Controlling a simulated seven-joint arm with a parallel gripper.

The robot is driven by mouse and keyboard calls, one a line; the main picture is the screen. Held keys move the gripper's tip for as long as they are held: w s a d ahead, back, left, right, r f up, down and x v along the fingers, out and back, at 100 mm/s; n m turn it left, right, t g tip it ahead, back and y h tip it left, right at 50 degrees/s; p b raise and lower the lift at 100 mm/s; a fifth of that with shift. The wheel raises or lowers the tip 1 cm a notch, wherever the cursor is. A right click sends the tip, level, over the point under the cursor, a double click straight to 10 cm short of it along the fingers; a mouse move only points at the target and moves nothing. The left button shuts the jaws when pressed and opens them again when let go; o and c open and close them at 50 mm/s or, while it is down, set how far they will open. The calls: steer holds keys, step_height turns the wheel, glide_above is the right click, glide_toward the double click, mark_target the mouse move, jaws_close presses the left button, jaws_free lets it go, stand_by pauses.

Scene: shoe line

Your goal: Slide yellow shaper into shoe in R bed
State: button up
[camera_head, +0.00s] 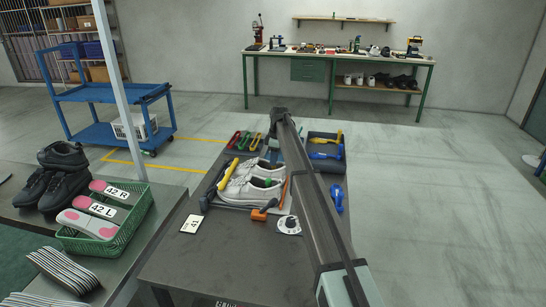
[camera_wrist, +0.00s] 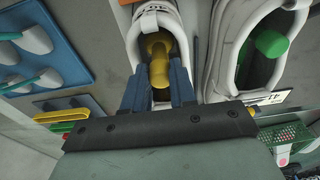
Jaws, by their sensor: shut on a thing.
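Two white shoes lie side by side on the bench. In the wrist view, the left shoe (camera_wrist: 150,18) is below my gripper and the other shoe (camera_wrist: 228,45) has a green shaper (camera_wrist: 271,44) in its opening. My gripper (camera_wrist: 157,82) has its blue fingers shut on the yellow shaper (camera_wrist: 158,60), which is at the left shoe's opening, its front end partly inside. How deep it sits is hidden. In the head view, the near shoe (camera_head: 250,192) and far shoe (camera_head: 262,166) show, but my arm covers the gripper and yellow shaper. No R mark is readable on the beds.
A blue tray (camera_wrist: 70,62) with pale pieces lies left in the wrist view. In the head view, a dark tray (camera_head: 312,168) with yellow and blue tools is beyond my arm. A green basket (camera_head: 141,212) stands left.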

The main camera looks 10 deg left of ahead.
steer(key=shift+f, duration=0.1)
steer(key=o, duration=0.9)
steer(key=shift+o, duration=0.2)
stand_by(0.3)
steer(key=shift+r, duration=1.55)
step_height(320, 180, up, 7)
stand_by(0.5)
stand_by(0.5)
